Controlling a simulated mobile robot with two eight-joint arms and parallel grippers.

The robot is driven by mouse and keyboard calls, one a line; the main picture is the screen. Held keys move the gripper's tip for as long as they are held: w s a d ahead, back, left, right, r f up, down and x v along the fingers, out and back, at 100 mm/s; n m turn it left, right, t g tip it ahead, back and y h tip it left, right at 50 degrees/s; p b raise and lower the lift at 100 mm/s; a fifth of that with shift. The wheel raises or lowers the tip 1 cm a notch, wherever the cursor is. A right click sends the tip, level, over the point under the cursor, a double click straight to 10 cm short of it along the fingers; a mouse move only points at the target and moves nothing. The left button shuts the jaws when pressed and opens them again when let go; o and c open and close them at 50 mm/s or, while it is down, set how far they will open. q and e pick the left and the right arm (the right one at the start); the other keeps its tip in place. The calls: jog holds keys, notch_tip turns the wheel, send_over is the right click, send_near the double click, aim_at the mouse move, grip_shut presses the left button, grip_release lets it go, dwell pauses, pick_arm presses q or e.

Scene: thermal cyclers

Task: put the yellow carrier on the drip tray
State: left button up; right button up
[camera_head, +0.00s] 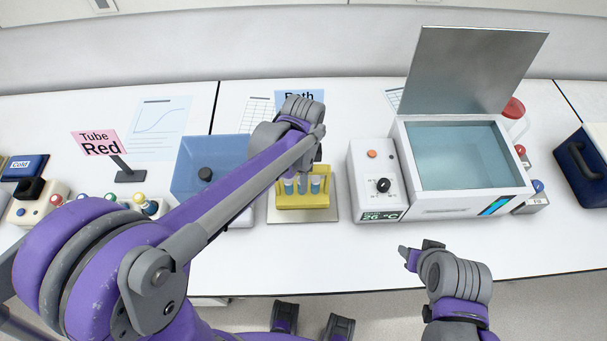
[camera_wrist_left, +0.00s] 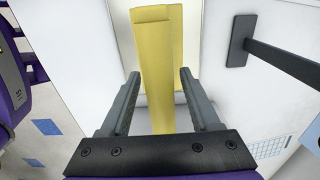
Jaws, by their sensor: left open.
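The yellow carrier (camera_head: 303,201) holds several blue-filled tubes and stands upright over the drip tray (camera_head: 274,214), a thin beige plate. Its base lies within the tray's outline; I see no clear gap beneath it. In the left wrist view the carrier's yellow top bar (camera_wrist_left: 155,60) lies between the fingers of my left gripper (camera_wrist_left: 159,76). These fingers are open, with space on both sides of the bar. In the head view my left wrist hides the carrier's upper part. My right gripper (camera_head: 418,253) is away at the front right, with no object visible in it.
A water bath (camera_head: 465,160) with a raised lid stands right of the tray, its control box (camera_head: 375,180) close by. A blue translucent box (camera_head: 195,165) stands close on the left. A "Tube Red" sign (camera_head: 100,143) is farther left. The front bench strip is clear.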

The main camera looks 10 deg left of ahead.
pick_arm(q)
notch_tip(320, 180, up, 11)
jog(key=shift+r+p, duration=0.15)
jog(key=shift+p, duration=0.35)
jog(key=s+a+f+n+t, duration=0.2)
jog(key=s+a+f+n, duration=0.1)
jog(key=s+n, duration=0.4)
jog(key=s+a+f+n+t, duration=0.3)
jog(key=s+a+f+n, duration=0.1)
jog(key=s+n, duration=0.3)
jog(key=shift+f+n, duration=0.3)
jog(key=shift+n, duration=0.1)
jog(key=shift+s+d, duration=0.1)
